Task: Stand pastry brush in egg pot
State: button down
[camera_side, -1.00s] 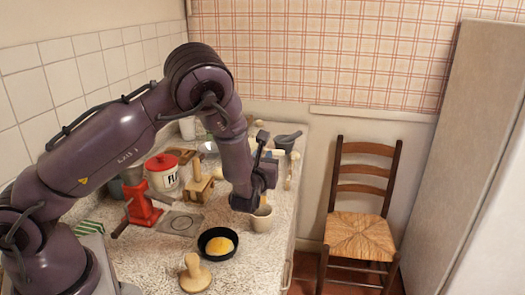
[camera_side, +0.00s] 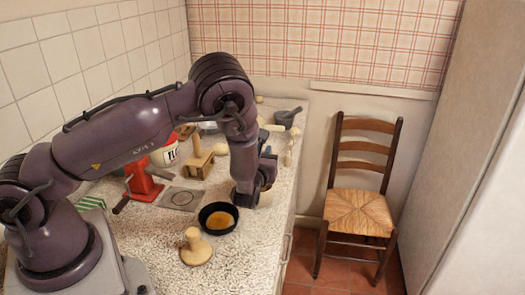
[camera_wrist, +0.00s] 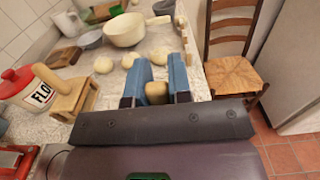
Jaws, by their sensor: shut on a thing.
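A black pan (camera_side: 207,226) with orange-yellow contents lies just left of my gripper, a wooden stamp (camera_side: 196,249) in front. A wooden stand (camera_side: 198,163), red-lidded flour canister (camera_wrist: 20,84) and red grinder (camera_side: 143,183) stand left. A cream bowl (camera_wrist: 123,31) and several pale balls (camera_wrist: 103,64) lie beyond.

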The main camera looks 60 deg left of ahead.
jog(key=c, duration=1)
grip_release()
jog(key=shift+o, duration=0.2)
jog(key=v, duration=1.3)
